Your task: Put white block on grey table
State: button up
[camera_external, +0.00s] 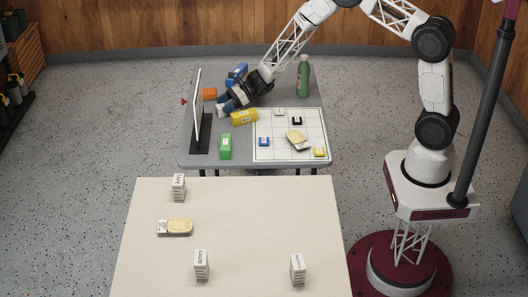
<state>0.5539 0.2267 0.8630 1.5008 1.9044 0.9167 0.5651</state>
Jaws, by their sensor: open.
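The grey table (190,155) stands at the back, with a white grid board (288,153) on its right part. A small white block (279,112) lies near the back of that board. Three upright white blocks with dark lettering stand on the beige front table: one at back left (178,188), one at front left (201,265) and one at front right (297,268). My gripper (226,106) is open, low over the left part of the grey table, away from all of these. Its tips are small and partly hidden; something white and blue shows there.
An upright panel (199,115) stands left, a green bottle (304,76) back right. A cream-and-white item (175,227) lies on the beige table (250,210), mostly clear.

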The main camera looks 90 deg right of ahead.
jog(key=v, duration=1)
jog(key=shift+d, duration=0.1)
dwell(0.3)
jog(key=shift+a+r, duration=0.35)
jog(key=shift+a, duration=0.05)
jog(key=s+a+r+n+g+y, duration=0.1)
jog(key=s+a+r+n+g, duration=0.3)
jog(key=a+r, duration=0.4)
jog(key=s+a+r+n+g+y, duration=0.1)
jog(key=s+a+r+n, duration=0.3)
jog(key=a+r+n, duration=0.45)
jog(key=s+a+r+n+g+y, duration=0.1)
jog(key=s+a+r+n+g, duration=0.3)
jog(key=a, duration=0.6)
jog(key=s+a+r+n+h, duration=0.2)
jog(key=s+n, duration=0.3)
jog(key=s, duration=0.5)
jog(key=s+a+r+n+h, duration=0.3)
jog(key=s+a+r+n, duration=0.1)
jog(key=s, duration=0.6)
jog(key=s+a+r+n+g+h, duration=0.1)
jog(key=s+a+r+n+h, duration=0.2)
jog(key=s+n, duration=0.3)
jog(key=s+a, duration=0.1)
jog(key=s, duration=0.3)
jog(key=shift+r, duration=0.35)
